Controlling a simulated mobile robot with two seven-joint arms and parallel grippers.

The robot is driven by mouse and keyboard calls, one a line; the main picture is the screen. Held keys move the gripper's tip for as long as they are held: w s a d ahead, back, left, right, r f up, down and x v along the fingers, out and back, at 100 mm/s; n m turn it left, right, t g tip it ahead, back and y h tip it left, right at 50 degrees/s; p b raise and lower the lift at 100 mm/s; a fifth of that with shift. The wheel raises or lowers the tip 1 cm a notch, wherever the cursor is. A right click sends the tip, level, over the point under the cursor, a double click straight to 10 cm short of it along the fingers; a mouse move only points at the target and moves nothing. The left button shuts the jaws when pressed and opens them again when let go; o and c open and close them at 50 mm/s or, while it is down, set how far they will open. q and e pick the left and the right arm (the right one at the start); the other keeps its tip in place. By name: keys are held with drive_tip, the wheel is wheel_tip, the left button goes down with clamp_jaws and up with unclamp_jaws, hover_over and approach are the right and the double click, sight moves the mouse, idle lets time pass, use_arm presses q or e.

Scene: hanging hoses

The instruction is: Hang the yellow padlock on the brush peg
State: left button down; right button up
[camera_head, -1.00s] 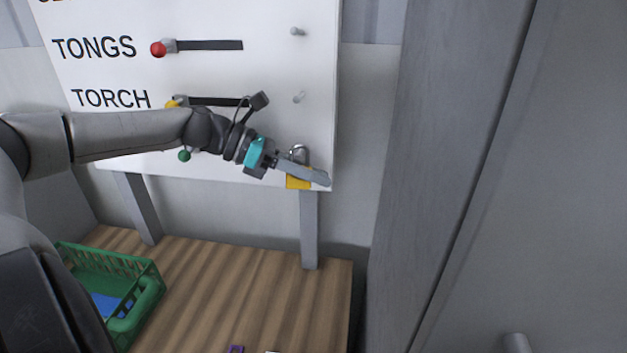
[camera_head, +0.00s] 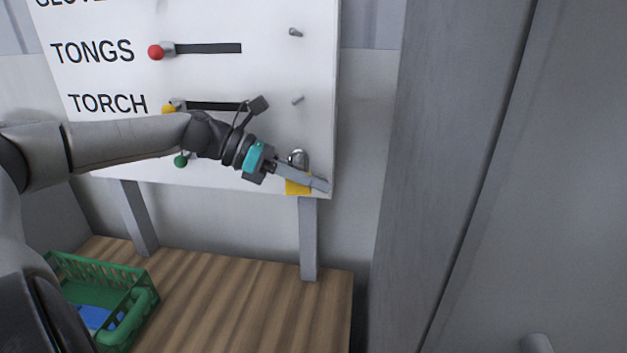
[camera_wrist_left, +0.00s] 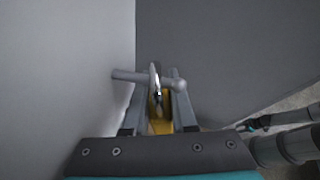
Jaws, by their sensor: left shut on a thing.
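The yellow padlock (camera_head: 297,186) is at the lower right of the white board, upright with its grey shackle on top. My left gripper (camera_head: 308,180) is shut on its body, which also shows between the fingers in the left wrist view (camera_wrist_left: 160,117). There, a grey peg (camera_wrist_left: 128,75) with a rounded tip sticks out from the board. The shackle crosses this peg, and the peg looks to pass through it. No label shows for this row, as my left arm covers that part. My right gripper may show small at the right of the wrist view; its fingers cannot be made out.
The white board (camera_head: 235,75) carries bare pegs above, by the TONGS row (camera_head: 295,32) and TORCH row (camera_head: 297,99). A green basket (camera_head: 140,275) stands on the wooden bench (camera_head: 240,300). A tall grey panel (camera_head: 450,150) is close on the right.

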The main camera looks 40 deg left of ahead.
use_arm(q)
unclamp_jaws()
drive_tip(key=shift+s, duration=0.1)
drive_tip(key=shift+c, duration=0.2)
idle(0.6)
drive_tip(key=shift+c, duration=0.2)
drive_tip(key=shift+o, duration=0.2)
drive_tip(key=shift+r+p, duration=0.1)
drive_tip(key=shift+p, duration=0.6)
drive_tip(key=shift+o, duration=0.2)
drive_tip(key=s+p, duration=0.1)
drive_tip(key=p, duration=0.4)
drive_tip(key=s+d+p, duration=0.4)
drive_tip(key=s+p, duration=0.2)
drive_tip(key=p, duration=0.7)
drive_tip(key=shift+s+d, duration=0.2)
drive_tip(key=shift+s, duration=0.15)
idle(0.6)
